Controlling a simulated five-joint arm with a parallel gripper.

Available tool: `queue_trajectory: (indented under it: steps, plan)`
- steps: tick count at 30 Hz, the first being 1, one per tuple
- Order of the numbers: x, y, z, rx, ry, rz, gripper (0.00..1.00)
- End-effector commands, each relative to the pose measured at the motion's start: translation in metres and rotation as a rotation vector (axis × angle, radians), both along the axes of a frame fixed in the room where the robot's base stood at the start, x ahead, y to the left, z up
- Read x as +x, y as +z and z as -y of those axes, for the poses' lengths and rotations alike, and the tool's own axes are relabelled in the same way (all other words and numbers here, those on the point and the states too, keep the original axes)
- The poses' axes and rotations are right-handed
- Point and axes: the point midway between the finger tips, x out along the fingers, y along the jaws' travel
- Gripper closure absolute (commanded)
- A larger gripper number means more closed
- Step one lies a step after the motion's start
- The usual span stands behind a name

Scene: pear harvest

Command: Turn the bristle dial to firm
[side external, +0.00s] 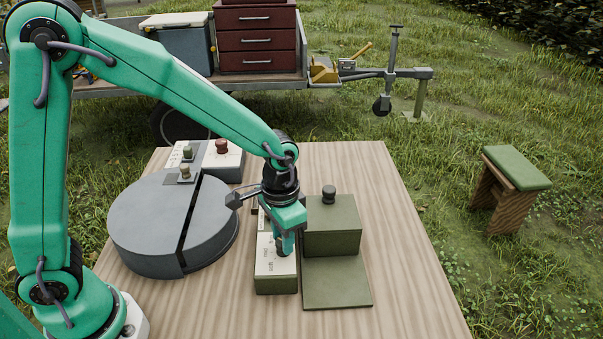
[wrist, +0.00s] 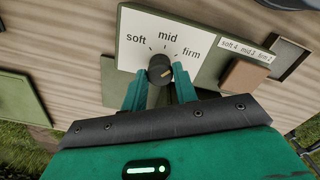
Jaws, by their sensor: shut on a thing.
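The bristle dial is a dark round knob (wrist: 160,68) on a white panel (wrist: 135,30) marked soft, mid and firm from left to right. The knob bears a pale pointer mark that slants to the upper right, toward the firm side; its exact alignment is hard to tell. My gripper (wrist: 158,82) has one green finger on each side of the knob and is shut on it. In the side view, my gripper (side external: 284,246) points down over the white-topped green box (side external: 276,284), and its fingers hide the dial.
A green block with a black knob (side external: 332,236) stands close right of my gripper. A round grey split drum (side external: 150,230) lies left, with small knobbed boxes (side external: 223,165) behind. The table's right side (side external: 385,220) is clear.

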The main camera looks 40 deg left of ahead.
Motion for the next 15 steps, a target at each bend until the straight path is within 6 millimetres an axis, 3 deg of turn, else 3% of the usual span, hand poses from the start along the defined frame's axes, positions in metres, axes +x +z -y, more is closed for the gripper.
queue_trajectory:
  steps: [15]
  plan:
    - [0.0003,0.0011,0.0000,0.000,-0.112,0.001,0.94]
